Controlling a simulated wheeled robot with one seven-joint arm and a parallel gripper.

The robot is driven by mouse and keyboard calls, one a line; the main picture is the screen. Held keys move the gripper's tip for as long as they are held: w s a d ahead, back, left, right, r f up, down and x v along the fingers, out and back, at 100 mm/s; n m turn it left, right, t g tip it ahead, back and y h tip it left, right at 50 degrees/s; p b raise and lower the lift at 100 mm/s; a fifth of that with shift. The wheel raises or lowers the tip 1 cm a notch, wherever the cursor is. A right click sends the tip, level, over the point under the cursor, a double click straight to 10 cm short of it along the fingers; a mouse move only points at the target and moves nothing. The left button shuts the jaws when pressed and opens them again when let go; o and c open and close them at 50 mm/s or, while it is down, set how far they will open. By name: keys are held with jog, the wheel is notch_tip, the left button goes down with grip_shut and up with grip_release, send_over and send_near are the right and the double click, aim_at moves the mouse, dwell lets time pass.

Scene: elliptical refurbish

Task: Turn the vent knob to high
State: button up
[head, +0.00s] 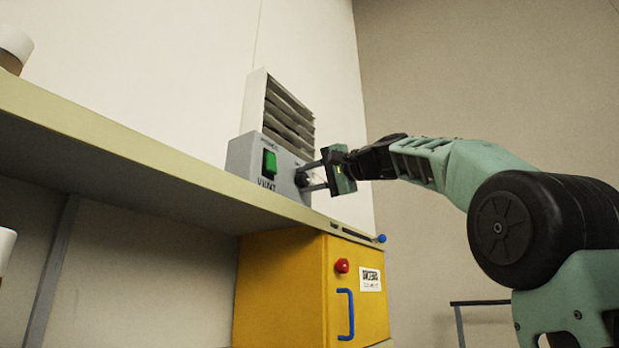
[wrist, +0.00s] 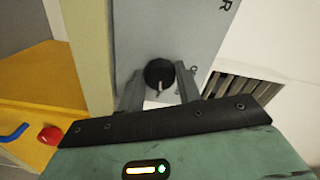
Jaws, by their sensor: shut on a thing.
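The vent control box (head: 245,152) is grey, stands on the shelf and has a green switch (head: 269,163) above a partly readable "VENT" label. Its black vent knob (wrist: 160,74) has a pale pointer mark that points down in the wrist view. In the head view the knob (head: 302,179) is partly hidden by my gripper. My gripper (head: 312,175) reaches the box from the right, and in the wrist view its two fingers (wrist: 160,88) stand on either side of the knob, shut on it. The setting that the pointer marks cannot be read.
A louvred vent (head: 288,115) is on the wall behind the box. The long shelf (head: 130,140) runs below it. A yellow cabinet (head: 285,285) with a red button (head: 342,265) and a blue handle (head: 346,314) is under the shelf. A blue ball-ended lever (head: 381,238) sticks out at the shelf's end.

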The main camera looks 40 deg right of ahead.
jog(key=shift+d+m, duration=0.1)
jog(key=shift+m, duration=1)
jog(key=o, duration=1)
jog(key=b+v, duration=0.4)
jog(key=v, duration=1.3)
jog(key=shift+s+b, duration=0.2)
jog(key=shift+b, duration=0.15)
jog(key=shift+s+d, duration=0.1)
